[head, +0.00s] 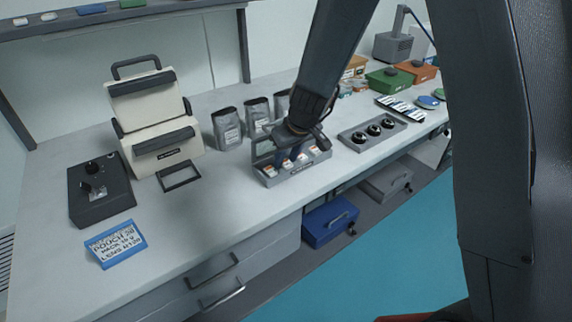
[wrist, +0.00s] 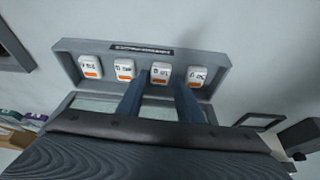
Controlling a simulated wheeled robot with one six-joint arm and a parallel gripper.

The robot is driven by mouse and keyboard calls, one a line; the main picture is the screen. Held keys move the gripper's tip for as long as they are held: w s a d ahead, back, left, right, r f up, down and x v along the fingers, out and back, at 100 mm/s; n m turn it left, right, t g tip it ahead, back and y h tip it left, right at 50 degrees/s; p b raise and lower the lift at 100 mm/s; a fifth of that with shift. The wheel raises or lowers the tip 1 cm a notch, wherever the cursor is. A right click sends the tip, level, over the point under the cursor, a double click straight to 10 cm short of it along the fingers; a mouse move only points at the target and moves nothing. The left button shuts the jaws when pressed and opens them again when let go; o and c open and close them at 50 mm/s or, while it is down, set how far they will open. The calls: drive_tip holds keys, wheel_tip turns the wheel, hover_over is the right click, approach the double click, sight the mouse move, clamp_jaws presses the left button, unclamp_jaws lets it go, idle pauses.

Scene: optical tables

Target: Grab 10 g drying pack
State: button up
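Several small white packs with orange bands stand in a row in a grey tray (head: 296,176); the tray rim also shows in the wrist view (wrist: 75,60). Their printed weights are too small to read surely. My gripper (head: 291,161) is over the tray. In the wrist view its two blue fingers (wrist: 160,85) are apart, with the tips on either side of one pack (wrist: 161,73), third from the left. I cannot tell whether they touch it. Other packs are at the left (wrist: 90,67), second (wrist: 124,69) and far right (wrist: 197,76).
A blue-edged sign (head: 116,243) reads roughly "pouch 20, pack 10 g, lens N120". Grey pouches (head: 228,129) stand behind the tray. A tray with round black items (head: 373,132) is to the right. A cream case (head: 158,125) and dark box (head: 100,190) are left.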

drive_tip(key=shift+c, duration=0.5)
drive_tip(key=c, duration=0.7)
drive_tip(key=shift+r, duration=0.1)
